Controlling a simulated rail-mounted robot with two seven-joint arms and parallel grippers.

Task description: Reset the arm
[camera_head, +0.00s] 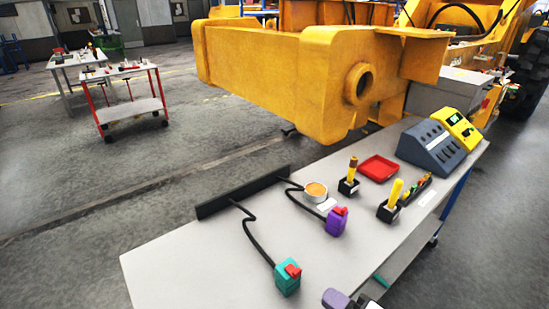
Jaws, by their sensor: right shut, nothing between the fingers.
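My right gripper (350,299) shows only in part at the bottom edge of the head view, as purple and grey pieces. It is shut and empty, at the front edge of the table, below and right of a teal block with a red top (288,277). It appears apart from that block. The rest of my right arm is cut off by the frame. My left gripper and left arm are not in view.
The light table (180,264) holds a purple block with a red top (337,220), a round orange-topped container (316,191), a red tray (378,168), yellow-handled tools in black holders and a blue-grey box (431,146). A yellow casting (270,60) overhangs behind. The table's left part is clear.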

